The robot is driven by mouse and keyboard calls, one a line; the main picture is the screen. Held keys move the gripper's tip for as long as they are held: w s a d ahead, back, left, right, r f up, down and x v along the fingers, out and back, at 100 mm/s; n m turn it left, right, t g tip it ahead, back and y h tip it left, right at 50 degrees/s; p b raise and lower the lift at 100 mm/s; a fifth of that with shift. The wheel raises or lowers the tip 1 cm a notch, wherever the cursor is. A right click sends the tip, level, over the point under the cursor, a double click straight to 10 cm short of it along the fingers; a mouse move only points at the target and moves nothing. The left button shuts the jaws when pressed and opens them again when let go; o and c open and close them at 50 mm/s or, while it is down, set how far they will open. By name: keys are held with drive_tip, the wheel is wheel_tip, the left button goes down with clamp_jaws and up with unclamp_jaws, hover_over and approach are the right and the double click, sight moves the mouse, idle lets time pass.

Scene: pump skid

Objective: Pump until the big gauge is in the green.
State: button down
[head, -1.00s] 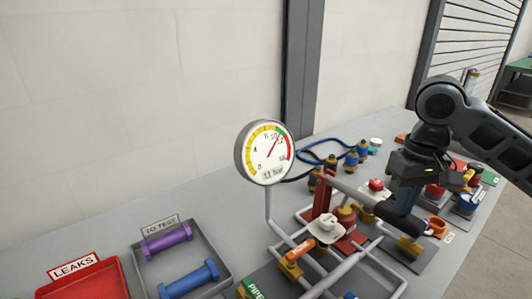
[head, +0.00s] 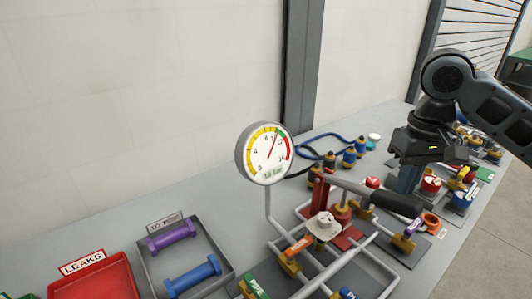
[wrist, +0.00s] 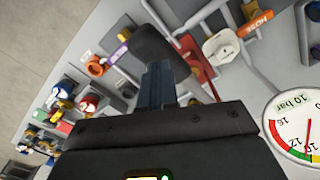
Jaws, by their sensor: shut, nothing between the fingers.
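The big gauge (head: 264,154) stands on a pipe left of the pump. Its needle points up and slightly right, near where yellow meets green. In the wrist view the gauge (wrist: 300,125) is upside down and its display reads 10 bar. The red hand pump (head: 319,189) has a grey lever with a black grip (head: 390,202), sloping down to the right. My gripper (head: 408,183) is shut and empty, close behind and above the grip. In the wrist view its blue fingers (wrist: 156,86) are next to the grip (wrist: 160,50); I cannot tell whether they touch.
A white valve knob (head: 323,225) and pipes lie in front of the pump. Blue-capped fittings (head: 349,158) and a blue hose stand behind. Several coloured valves crowd the right side. A red LEAKS tray (head: 92,280) and a grey tray (head: 222,258) with purple and blue parts lie left.

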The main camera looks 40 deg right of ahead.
drive_tip(key=shift+r, duration=2.55)
